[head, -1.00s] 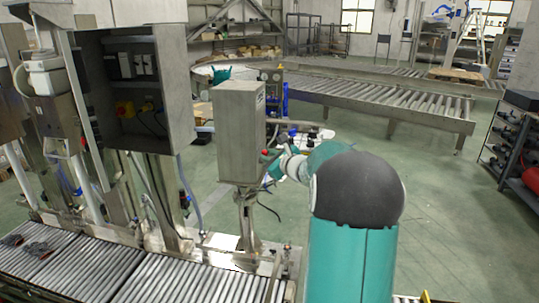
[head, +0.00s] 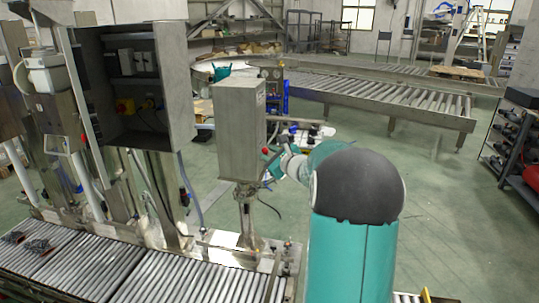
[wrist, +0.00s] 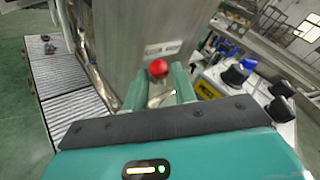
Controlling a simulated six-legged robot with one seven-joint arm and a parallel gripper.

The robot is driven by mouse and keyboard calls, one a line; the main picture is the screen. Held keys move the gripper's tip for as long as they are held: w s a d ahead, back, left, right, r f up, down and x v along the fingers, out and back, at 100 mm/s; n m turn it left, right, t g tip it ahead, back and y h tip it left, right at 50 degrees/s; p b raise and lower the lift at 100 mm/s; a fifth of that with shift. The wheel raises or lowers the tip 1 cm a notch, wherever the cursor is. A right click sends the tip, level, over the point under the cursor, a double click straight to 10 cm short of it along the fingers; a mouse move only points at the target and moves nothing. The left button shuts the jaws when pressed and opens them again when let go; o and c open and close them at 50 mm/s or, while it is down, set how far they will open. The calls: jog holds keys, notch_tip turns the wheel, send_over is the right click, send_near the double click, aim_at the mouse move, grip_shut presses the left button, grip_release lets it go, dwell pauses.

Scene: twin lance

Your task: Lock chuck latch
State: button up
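A grey metal box (head: 240,130) stands on a post beside the roller conveyor. A red ball knob (head: 265,151) shows at its right edge. In the wrist view the knob (wrist: 158,69) is in front of the grey box face (wrist: 150,30), just beyond my fingertips and between them in the picture. My gripper (wrist: 159,78) has its two green fingers apart, with a gap wider than the knob. Contact with the knob cannot be made out. In the head view my gripper (head: 278,157) is beside the box, small and partly hidden by my arm. No part is clearly recognisable as a chuck latch.
A roller conveyor (head: 170,280) runs along the lower left, with machine posts and an open cabinet (head: 135,85) behind it. Another conveyor (head: 390,98) crosses the back. A cluttered white table (wrist: 255,98) is right of my gripper. Green floor at right is open.

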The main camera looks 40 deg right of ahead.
jog(key=s+a+r, duration=0.1)
jog(key=s, duration=1.2)
jog(key=shift+s+a+r, duration=0.25)
jog(key=shift+s+r, duration=0.05)
jog(key=shift+r, duration=0.1)
jog(key=shift+a, duration=0.1)
jog(key=s+a+n+g+y, duration=0.2)
jog(key=a+n+g+y, duration=0.5)
jog(key=a+n, duration=1.45)
jog(key=s+a+f+n+g+h, duration=0.2)
jog(key=s+a+n, duration=0.3)
jog(key=s+a, duration=0.3)
jog(key=s+a+f+n+g+h, duration=0.1)
jog(key=s+a+f+n+h, duration=0.1)
jog(key=s+a+n, duration=0.3)
jog(key=shift+s+a+f+g+h, duration=0.25)
jog(key=shift+s+a+g+h, duration=0.25)
jog(key=shift+s+a, duration=0.95)
